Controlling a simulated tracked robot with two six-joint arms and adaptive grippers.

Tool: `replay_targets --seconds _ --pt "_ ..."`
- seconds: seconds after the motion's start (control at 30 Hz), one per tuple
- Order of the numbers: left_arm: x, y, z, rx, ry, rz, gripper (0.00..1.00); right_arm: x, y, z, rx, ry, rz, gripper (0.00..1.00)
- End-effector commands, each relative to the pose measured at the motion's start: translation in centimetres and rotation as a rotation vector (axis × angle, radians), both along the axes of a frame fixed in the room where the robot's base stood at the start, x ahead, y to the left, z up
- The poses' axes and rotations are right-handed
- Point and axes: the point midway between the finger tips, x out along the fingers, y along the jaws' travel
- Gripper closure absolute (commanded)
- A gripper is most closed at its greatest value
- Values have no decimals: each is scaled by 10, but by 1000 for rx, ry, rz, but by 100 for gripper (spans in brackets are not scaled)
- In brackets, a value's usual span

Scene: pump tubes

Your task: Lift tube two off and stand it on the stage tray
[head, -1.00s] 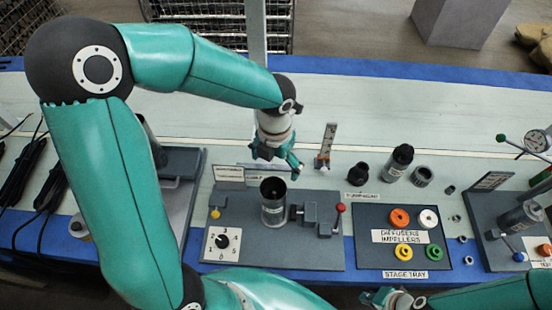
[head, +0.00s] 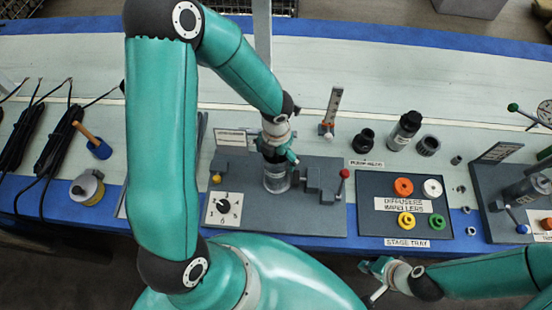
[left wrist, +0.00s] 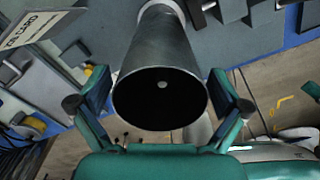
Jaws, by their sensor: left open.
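A grey tube (head: 277,180) stands upright in the fixture (head: 320,220) left of the stage tray; I see no number on it. My left gripper (head: 279,153) is open at its upper end. In the left wrist view the tube (left wrist: 160,55) shows its dark round mouth, and the fingers of my left gripper (left wrist: 160,104) stand on either side of it, apparently without closing on it. The stage tray (head: 372,184) is a dark panel holding orange, white, yellow and green rings. My right gripper (head: 378,270) is in front of the tray; its opening is unclear.
A black-and-grey cylinder (head: 404,131), a black cap (head: 364,140) and a dark ring (head: 428,145) stand behind the tray. A red-knobbed lever (head: 344,180) rises right of the tube. An upright scale (head: 332,113) stands behind. Another fixture (head: 490,185) stands at the right.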

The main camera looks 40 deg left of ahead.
Motion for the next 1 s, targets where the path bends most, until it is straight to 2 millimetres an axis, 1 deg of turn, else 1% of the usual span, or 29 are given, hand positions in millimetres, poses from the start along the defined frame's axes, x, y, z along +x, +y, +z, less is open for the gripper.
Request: replay_targets --seconds 0.03,0.13,0.47,0.57,0.9,0.93,1.0 --pt "0 0 -7 0 2 0 0 0 0 -3 0 0 0 100" --pt "0 0 -12 -1 0 0 0 0 0 -5 0 0 0 100" --pt "0 0 -14 -1 -1 1 0 0 0 -5 0 0 0 100" --pt "0 0 -14 -1 -1 1 15 0 0 -5 0 0 0 100" --pt "0 0 -14 -1 0 0 72 0 0 -5 0 0 0 100" --pt "0 0 -14 -1 0 0 20 0 0 -5 0 0 0 100" --pt "0 0 -14 -1 1 0 31 0 0 -5 0 0 0 100"
